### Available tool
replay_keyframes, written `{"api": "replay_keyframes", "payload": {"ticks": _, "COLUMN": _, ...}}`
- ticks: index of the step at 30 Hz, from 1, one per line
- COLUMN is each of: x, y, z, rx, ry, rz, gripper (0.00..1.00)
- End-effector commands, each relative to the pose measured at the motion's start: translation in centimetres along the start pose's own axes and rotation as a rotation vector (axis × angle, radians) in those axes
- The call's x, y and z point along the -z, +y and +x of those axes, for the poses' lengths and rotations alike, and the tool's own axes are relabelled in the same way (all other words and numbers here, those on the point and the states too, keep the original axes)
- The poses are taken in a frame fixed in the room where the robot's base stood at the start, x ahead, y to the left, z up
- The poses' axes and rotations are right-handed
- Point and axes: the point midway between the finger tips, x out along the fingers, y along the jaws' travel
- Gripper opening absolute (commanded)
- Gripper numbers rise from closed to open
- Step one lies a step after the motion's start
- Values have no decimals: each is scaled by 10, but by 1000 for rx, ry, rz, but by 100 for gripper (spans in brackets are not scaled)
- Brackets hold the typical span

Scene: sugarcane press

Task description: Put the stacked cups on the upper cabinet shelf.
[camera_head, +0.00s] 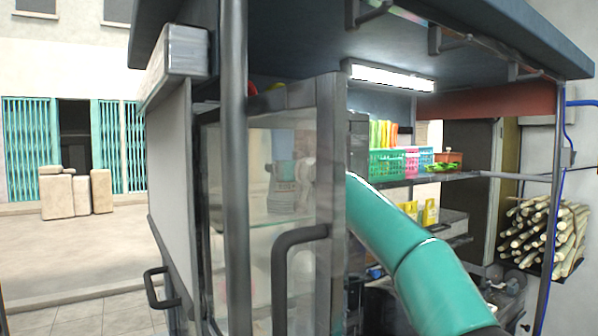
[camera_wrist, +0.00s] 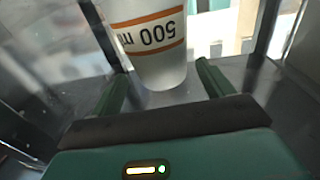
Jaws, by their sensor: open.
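In the wrist view a translucent pale cup (camera_wrist: 157,62) with orange bands and "500 ml" lettering shows at the top centre; its upper part is cut off, so I cannot tell how many cups are stacked. It appears to stand on a grey surface (camera_wrist: 75,100). My gripper (camera_wrist: 162,72) is open, with one green finger on each side of the cup's lower end and visible gaps. In the head view my teal arm reaches behind the frame of the glass cabinet (camera_head: 256,170). A pale shape shows dimly through its glass; I cannot make out the cups there.
The cabinet's grey post and handle (camera_head: 281,275) stand close to my arm. Green and pink baskets (camera_head: 387,164) sit on a rack to the right. A lit lamp (camera_head: 392,77) hangs under the roof. Sugarcane stalks (camera_head: 545,235) lie at far right.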

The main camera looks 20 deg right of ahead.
Motion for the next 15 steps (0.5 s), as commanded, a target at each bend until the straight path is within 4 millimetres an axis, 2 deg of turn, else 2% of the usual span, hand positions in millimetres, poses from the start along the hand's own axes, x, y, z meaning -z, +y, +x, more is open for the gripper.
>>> {"api": "replay_keyframes", "payload": {"ticks": 15, "x": -1, "y": 1, "z": -52, "rx": -3, "ry": -3, "rz": 0, "gripper": 80}}
